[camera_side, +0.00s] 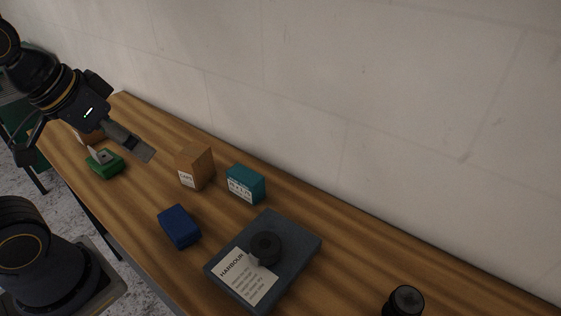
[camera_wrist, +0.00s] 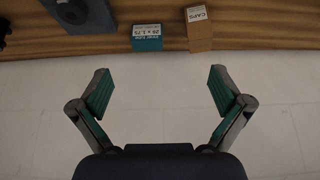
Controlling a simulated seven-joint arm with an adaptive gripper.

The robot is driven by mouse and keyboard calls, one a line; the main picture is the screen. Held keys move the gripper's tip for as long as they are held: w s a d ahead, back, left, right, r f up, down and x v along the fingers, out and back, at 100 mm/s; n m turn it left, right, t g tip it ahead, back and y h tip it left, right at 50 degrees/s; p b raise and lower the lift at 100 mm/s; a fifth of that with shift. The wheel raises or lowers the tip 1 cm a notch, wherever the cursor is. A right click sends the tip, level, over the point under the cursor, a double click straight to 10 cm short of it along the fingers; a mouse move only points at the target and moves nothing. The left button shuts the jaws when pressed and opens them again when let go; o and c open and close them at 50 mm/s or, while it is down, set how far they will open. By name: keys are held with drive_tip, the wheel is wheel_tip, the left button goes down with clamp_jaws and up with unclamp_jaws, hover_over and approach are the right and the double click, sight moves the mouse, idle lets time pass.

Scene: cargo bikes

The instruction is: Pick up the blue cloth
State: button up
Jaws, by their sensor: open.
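The blue cloth (camera_side: 180,226) is a small folded, block-like bundle. It lies on the wooden bench near its front edge, left of the grey case. My gripper (camera_side: 138,148) is up at the left in the side view, above the bench and apart from the cloth. In the wrist view my gripper (camera_wrist: 160,88) has its two fingers wide apart with nothing between them. The cloth does not show in the wrist view.
A brown CAPS box (camera_side: 194,166) and a teal box (camera_side: 246,184) stand behind the cloth. A grey HARBOUR case (camera_side: 297,240) carries a black round object (camera_side: 265,247). A green item (camera_side: 105,165) lies at left, a black cylinder (camera_side: 405,300) at right. A wall runs behind.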

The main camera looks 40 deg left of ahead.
drive_tip(key=shift+c, duration=0.3)
drive_tip(key=shift+c, duration=0.5)
drive_tip(key=n+g+h, duration=0.5)
drive_tip(key=n+g, duration=0.1)
drive_tip(key=n, duration=1)
hover_over(177, 220)
drive_tip(key=a, duration=0.2)
drive_tip(key=f, duration=1.8)
drive_tip(key=shift+s+d, duration=0.1)
drive_tip(key=shift+d, duration=0.1)
drive_tip(key=shift+a+x, duration=0.2)
drive_tip(key=shift+x, duration=1.25)
drive_tip(key=shift+a+x, duration=0.2)
drive_tip(key=shift+x, duration=1.3)
